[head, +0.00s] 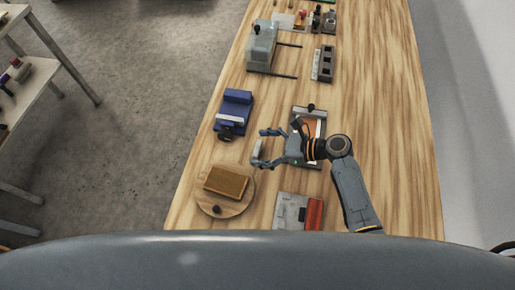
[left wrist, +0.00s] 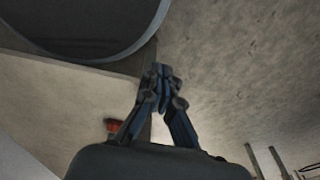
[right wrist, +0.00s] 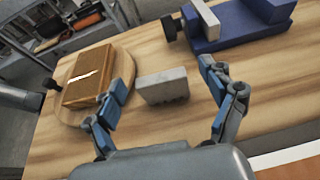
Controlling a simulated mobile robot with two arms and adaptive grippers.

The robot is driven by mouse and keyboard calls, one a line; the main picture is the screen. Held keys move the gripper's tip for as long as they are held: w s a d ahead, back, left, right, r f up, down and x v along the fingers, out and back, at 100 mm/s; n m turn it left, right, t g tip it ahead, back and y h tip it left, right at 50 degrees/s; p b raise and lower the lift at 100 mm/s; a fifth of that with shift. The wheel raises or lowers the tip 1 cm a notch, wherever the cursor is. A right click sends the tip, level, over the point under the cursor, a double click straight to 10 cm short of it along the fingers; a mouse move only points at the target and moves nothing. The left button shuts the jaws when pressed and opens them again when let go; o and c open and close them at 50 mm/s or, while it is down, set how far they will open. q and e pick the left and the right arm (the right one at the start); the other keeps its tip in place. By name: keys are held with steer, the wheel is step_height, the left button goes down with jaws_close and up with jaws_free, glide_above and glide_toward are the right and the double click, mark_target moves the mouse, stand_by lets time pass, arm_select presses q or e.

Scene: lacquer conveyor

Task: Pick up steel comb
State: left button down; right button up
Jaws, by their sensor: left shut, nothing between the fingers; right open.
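The steel comb (right wrist: 163,87) is a small pale grey block with notches along its lower edge. It stands on the wooden table, and it also shows in the head view (head: 257,150). My right gripper (head: 263,148) is open, its fingers pointing left toward the comb. In the right wrist view the comb appears between the two spread fingertips (right wrist: 160,80); I cannot tell whether either finger touches it. My left gripper (left wrist: 160,78) is shut and empty, away from the table, over the floor. It is not visible in the head view.
A round wooden board (head: 239,206) with a brown block (head: 227,182) lies close to the comb. A blue device (head: 234,108) stands on its other side. A framed tray (head: 321,121) lies under my right arm. A grey-and-red item (head: 298,212) is nearer. The table's right side is clear.

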steer(key=shift+w+a+f, duration=0.15)
steer(key=shift+a+f, duration=0.15)
steer(key=shift+a, duration=0.35)
steer(key=c, duration=1.3)
arm_select(q)
steer(key=shift+s+a, duration=0.1)
steer(key=shift+s, duration=0.65)
arm_select(e)
steer(key=shift+c, duration=0.3)
arm_select(q)
steer(key=shift+w, duration=0.1)
